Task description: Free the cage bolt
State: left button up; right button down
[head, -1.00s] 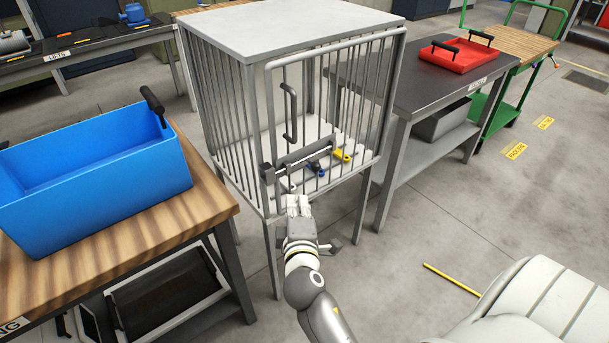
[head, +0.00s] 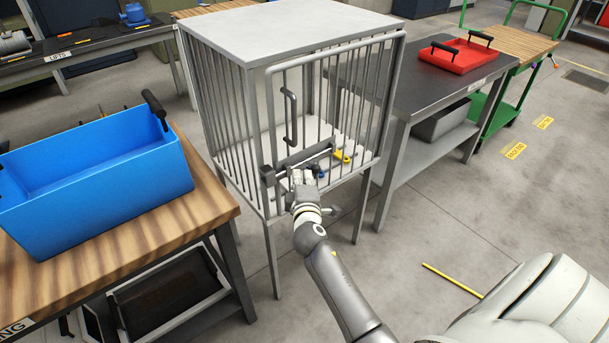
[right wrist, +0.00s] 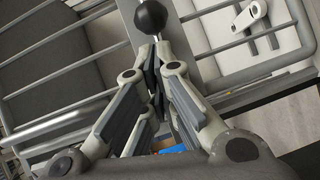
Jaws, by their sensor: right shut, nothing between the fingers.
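The cage bolt (head: 306,154) is a dark grey bar lying across the lower front of the barred cage door (head: 345,110). In the right wrist view a black ball knob (right wrist: 150,17) stands on a thin stem just beyond the fingertips. My right gripper (head: 301,177) is at the bolt, in front of the cage, and covers part of it. In the right wrist view its fingers (right wrist: 158,78) are close together and empty, below the knob; whether they touch the stem I cannot tell. My left gripper is not in view.
Inside the cage lie a yellow piece (head: 341,156) and a blue piece (head: 318,170), partly hidden. A vertical door handle (head: 289,115) is above the bolt. A blue bin (head: 95,190) stands on the left wooden bench. A red tray (head: 458,55) sits on the right table.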

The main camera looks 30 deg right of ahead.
aim_at(319, 167)
jog(key=shift+w+d+f, duration=0.1)
jog(key=shift+d, duration=0.35)
jog(key=d, duration=0.5)
jog(key=shift+w+d+p, duration=0.1)
jog(key=shift+w+p, duration=0.05)
jog(key=shift+p, duration=0.2)
